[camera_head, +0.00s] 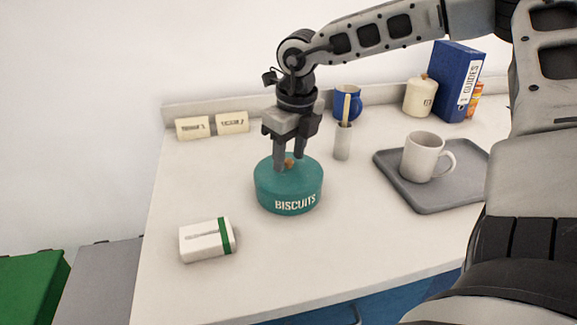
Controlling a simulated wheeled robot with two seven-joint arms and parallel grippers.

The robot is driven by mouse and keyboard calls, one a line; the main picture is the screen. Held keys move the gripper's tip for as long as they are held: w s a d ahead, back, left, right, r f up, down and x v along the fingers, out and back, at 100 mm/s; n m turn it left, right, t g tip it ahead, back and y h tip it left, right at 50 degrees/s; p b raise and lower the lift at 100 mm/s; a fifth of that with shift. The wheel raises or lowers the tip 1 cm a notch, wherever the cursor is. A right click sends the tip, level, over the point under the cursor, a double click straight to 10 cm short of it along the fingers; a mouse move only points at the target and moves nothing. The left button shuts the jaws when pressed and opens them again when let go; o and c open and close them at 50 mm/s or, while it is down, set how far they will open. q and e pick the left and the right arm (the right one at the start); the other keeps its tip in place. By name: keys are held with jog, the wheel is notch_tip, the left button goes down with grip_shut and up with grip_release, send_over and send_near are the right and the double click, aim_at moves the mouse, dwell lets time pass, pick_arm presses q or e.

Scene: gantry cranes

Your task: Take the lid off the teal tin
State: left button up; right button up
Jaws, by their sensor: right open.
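The teal tin (288,199) stands upright on the white counter and bears the word BISCUITS. Its teal lid (269,172) is on top, with a small orange-brown knob (289,163) in the middle. My right gripper (290,163) points down from above, with its fingertips at the knob, one on either side. The fingers are open and partly hide the lid's far part. I cannot tell whether they touch the lid. My left gripper is not in view.
A white box with a green band (207,240) lies at the front left. A grey tray (447,197) with a white mug (421,157) is at the right. Behind are a white holder (343,143), a blue mug (348,103), a cream canister (419,98) and a blue binder (450,80). Counter in front is clear.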

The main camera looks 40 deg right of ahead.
jog(key=shift+f, duration=0.3)
grip_shut()
jog(key=shift+r, duration=0.2)
